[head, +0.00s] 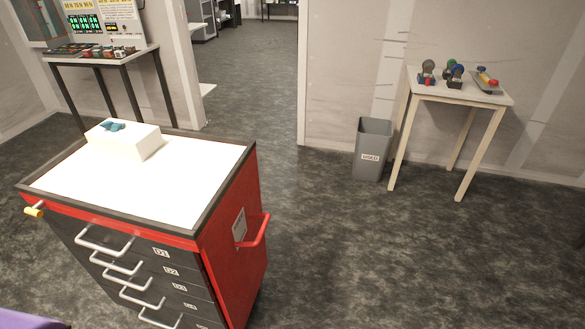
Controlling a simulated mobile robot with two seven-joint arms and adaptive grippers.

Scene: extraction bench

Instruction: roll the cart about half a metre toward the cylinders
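The cart (226,235) is a red and dark-grey drawer cabinet in the left foreground. Its white top has a dark rim, and its front has several drawers with pale handles, labelled from D1 down. A red push handle (260,232) sticks out from its right side, beside a small plate. A yellow-tipped part (34,212) sticks out at its front left corner. The cart's wheels are out of frame. I cannot make out any gas cylinders for certain. Neither gripper is in view.
A white box (130,143) with a small teal item stands on the cart's top. An instrument table (65,57) is behind the cart. Floor right of the cart is clear.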

